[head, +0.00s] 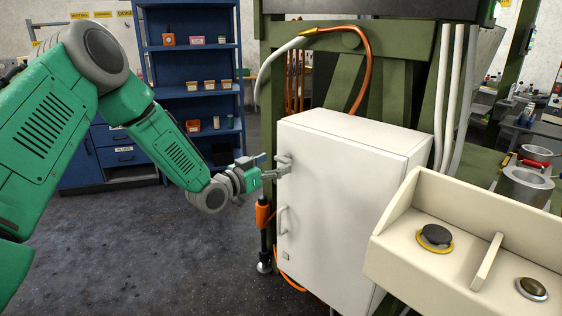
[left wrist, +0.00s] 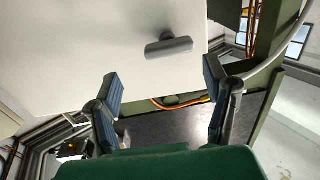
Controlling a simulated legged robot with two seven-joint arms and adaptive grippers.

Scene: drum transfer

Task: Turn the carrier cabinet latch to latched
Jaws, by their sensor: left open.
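The white carrier cabinet (head: 340,190) stands in the middle of the head view with its door shut. Its latch (head: 284,163) is a small grey handle high on the door's left edge. In the left wrist view the latch (left wrist: 169,47) is a grey bar on the white door, slightly tilted. My left gripper (head: 270,174) is at the latch in the head view. In the left wrist view its two fingers (left wrist: 163,90) are wide apart, with the latch beyond and between them; I see no contact. My right gripper is not in view.
A bar handle (head: 283,221) sits lower on the door. A cream control box (head: 470,240) with buttons stands at the right front. An orange cable (head: 362,60) and a green frame (head: 400,80) are behind the cabinet. The floor (head: 150,250) at left is clear.

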